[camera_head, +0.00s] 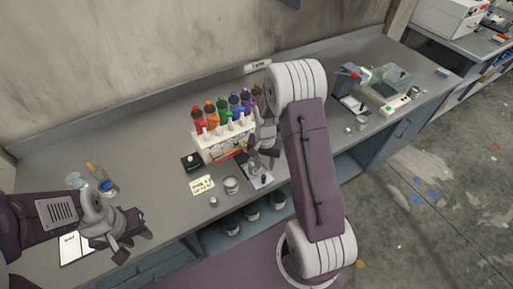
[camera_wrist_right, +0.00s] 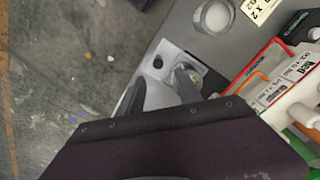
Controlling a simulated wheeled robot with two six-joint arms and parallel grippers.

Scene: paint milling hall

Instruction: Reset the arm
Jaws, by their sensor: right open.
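My right arm (camera_head: 312,165) rises from the lower middle of the head view, bends at the top and reaches down to the bench. My right gripper (camera_head: 258,158) is open above a small metal plate (camera_head: 261,180) in front of the bottle rack. In the right wrist view its grey fingers (camera_wrist_right: 168,88) are partly hidden by my purple wrist housing. Nothing shows held between them. My left gripper (camera_head: 133,244) hangs over the bench at the lower left, above a white sheet (camera_head: 73,249). Its fingertips look apart, with nothing visible between them.
A white rack (camera_head: 222,142) with several coloured bottles stands just beside my right gripper. A press-like device (camera_head: 351,98) stands to the right. Bare bench (camera_head: 150,160) lies at left.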

